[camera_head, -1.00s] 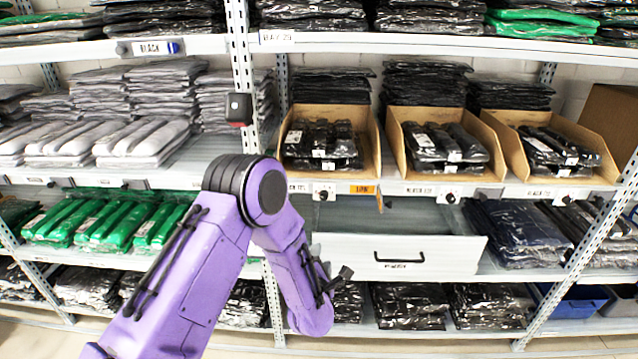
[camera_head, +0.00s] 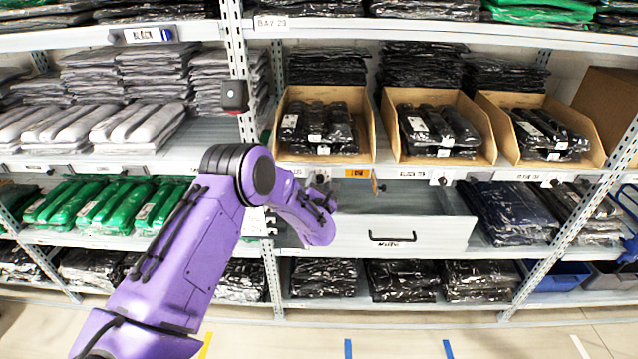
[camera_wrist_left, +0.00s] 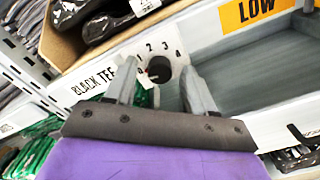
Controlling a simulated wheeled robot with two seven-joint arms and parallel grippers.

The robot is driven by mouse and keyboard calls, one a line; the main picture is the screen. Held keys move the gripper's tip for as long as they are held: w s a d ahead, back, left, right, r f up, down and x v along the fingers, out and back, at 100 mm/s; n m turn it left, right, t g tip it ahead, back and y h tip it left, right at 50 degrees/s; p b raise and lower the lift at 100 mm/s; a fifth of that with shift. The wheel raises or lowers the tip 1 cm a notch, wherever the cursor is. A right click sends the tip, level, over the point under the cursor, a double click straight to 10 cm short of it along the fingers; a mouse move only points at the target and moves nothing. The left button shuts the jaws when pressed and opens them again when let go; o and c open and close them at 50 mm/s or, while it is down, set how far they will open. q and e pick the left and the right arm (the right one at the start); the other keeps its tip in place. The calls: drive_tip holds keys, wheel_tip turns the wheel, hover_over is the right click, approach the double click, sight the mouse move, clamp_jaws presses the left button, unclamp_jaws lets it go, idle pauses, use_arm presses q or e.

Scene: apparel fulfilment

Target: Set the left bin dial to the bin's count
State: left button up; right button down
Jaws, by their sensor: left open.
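The left bin (camera_head: 280,135) is an open cardboard bin holding dark bagged garments; I cannot tell their exact number. Its dial (camera_wrist_left: 159,68) is a round black knob on the shelf-edge label, with the numbers 1 to 4 around its top. A small red mark shows at the knob's lower left, below the 1. My left gripper (camera_wrist_left: 160,88) is open, its two fingers on either side of the dial, and I cannot tell whether they touch it. In the head view the left gripper (camera_head: 322,194) is just below the bin's front edge. My right gripper is out of view.
Two more cardboard bins (camera_head: 393,140) stand to the right, with a dial (camera_head: 440,179) below the middle one. An orange LOW label (camera_wrist_left: 256,10) is right of the left dial. A white drawer (camera_head: 420,236) with a black handle sits below.

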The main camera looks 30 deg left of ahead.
use_arm(q)
clamp_jaws()
drive_tip(key=shift+a, duration=0.15)
drive_tip(key=shift+f+m+b, duration=0.15)
drive_tip(key=shift+m+b, duration=0.8)
drive_tip(key=shift+m, duration=0.45)
drive_tip(key=m+b, duration=0.1)
drive_tip(key=m, duration=0.3)
drive_tip(key=shift+m+b, duration=0.3)
drive_tip(key=shift+b, duration=0.1)
drive_tip(key=m+b, duration=0.1)
drive_tip(key=m, duration=0.2)
drive_tip(key=shift+m, duration=0.3)
drive_tip(key=m, duration=0.4)
drive_tip(key=shift+m+b, duration=0.3)
drive_tip(key=shift+b, duration=0.05)
